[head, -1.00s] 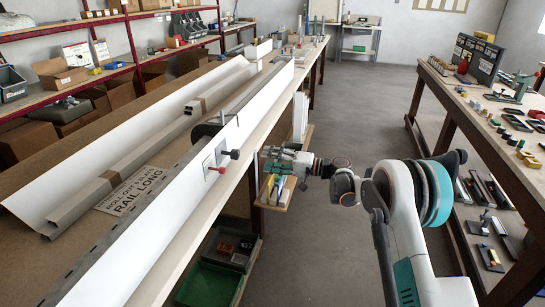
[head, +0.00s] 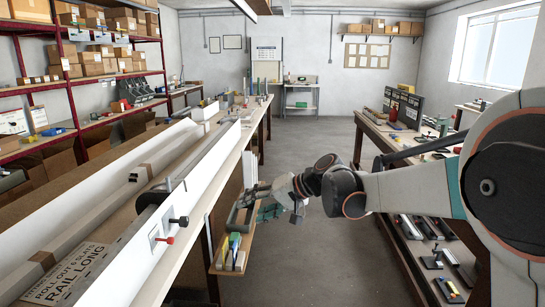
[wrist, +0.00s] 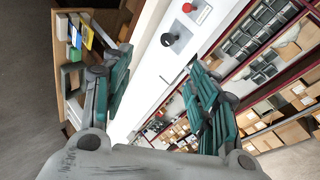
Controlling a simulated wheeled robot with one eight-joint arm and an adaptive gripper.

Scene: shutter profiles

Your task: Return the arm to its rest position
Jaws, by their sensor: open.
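My gripper (head: 256,200) is open and empty. It is held out in the aisle to the right of the left workbench (head: 185,268), above a small side shelf. In the wrist view its two green-sided fingers stand wide apart, with my gripper (wrist: 160,75) spanning the white rail face between them. My arm (head: 410,192) reaches in from the right of the head view, bent and close to the camera.
The long white rail (head: 205,185) on the left bench carries a black knob (head: 180,221) and a red knob (head: 164,240). The side shelf (head: 217,268) holds tools and boxes. Another bench (head: 372,130) stands right. The aisle floor (head: 300,255) between is clear.

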